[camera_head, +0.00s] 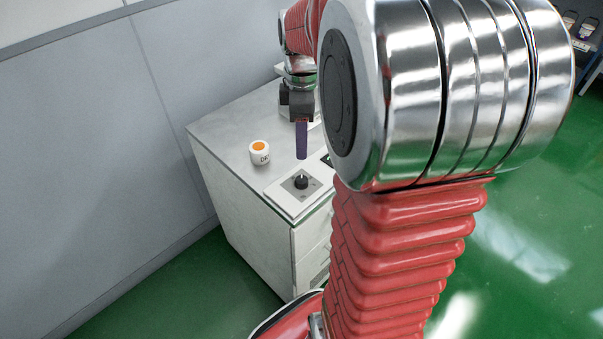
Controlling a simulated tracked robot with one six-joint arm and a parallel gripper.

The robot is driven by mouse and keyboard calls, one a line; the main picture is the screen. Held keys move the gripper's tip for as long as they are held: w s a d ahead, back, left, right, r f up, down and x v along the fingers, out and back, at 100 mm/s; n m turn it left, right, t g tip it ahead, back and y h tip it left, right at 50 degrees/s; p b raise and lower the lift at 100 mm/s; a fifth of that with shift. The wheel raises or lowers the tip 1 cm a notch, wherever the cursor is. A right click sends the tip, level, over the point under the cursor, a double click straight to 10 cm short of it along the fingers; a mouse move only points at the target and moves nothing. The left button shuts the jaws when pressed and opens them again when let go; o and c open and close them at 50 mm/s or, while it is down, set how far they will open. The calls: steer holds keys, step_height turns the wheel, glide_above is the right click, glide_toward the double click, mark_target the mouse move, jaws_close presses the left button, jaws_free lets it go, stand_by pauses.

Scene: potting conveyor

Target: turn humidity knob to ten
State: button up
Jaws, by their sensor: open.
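A black knob (301,181) sits on a grey square plate of a white control panel (279,197) on the cabinet's front part. Any scale marks around the knob are too small to read. My gripper (302,155) points down above and just behind the knob in the picture, with its purple finger apart from it. It is open, and I see nothing held in it. Only one finger shows clearly. My arm hides the right part of the panel and of the cabinet top.
A white jar with an orange top (260,153) stands on the grey cabinet (215,127), left of my gripper. A grey wall (90,150) runs behind and left. Green floor is free at front left and right. A dark shelf with small containers (586,31) stands at far right.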

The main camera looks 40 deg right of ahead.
mark_target(302, 179)
step_height(302, 179, down, 14)
steer(key=shift+r, duration=0.25)
stand_by(0.4)
steer(key=shift+c, duration=0.4)
steer(key=c, duration=0.9)
steer(key=shift+d, duration=0.1)
steer(key=shift+c, duration=0.3)
